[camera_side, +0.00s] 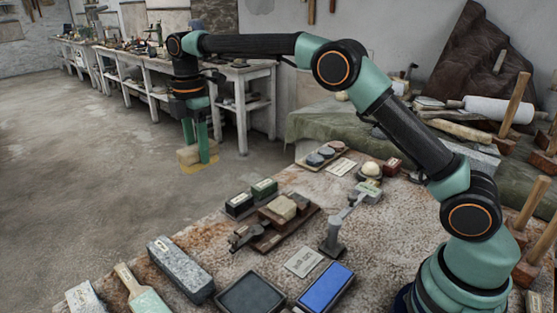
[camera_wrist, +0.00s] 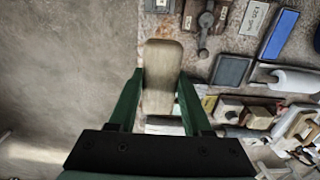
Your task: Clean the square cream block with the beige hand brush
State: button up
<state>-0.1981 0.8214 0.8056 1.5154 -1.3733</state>
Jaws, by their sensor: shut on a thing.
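The beige hand brush (camera_side: 187,156) is held in my gripper (camera_side: 196,150), with a yellowish layer showing along its underside. In the wrist view the long, rounded beige back of the brush (camera_wrist: 161,62) lies between the two green fingers of my gripper (camera_wrist: 160,82), which are shut on it. The square cream block (camera_side: 283,207) sits on a brown wooden board (camera_side: 262,243) on the table. In the side view my gripper with the brush is up and to the left of the block, apart from it. I cannot make out the block in the wrist view.
The stained table (camera_side: 225,262) also carries a blue pad (camera_side: 325,287), a dark tray (camera_side: 250,295), a grey stone bar (camera_side: 180,268) and a small metal stand (camera_side: 335,235). Dark green-topped boxes (camera_side: 263,188) stand just behind the board. Bare floor (camera_side: 90,190) lies left of the table.

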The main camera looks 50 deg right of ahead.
jog(key=s+d+f, duration=0.4)
jog(key=s+d, duration=0.2)
jog(key=d, duration=0.1)
jog(key=s+d+f, duration=0.4)
jog(key=s+d, duration=0.2)
jog(key=d, duration=0.2)
jog(key=shift+a+f, duration=0.2)
jog(key=shift+f, duration=2.75)
jog(key=shift+f, duration=0.4)
jog(key=shift+a, duration=0.1)
jog(key=shift+a, duration=1.05)
jog(key=shift+d, duration=0.15)
jog(key=shift+d, duration=2.1)
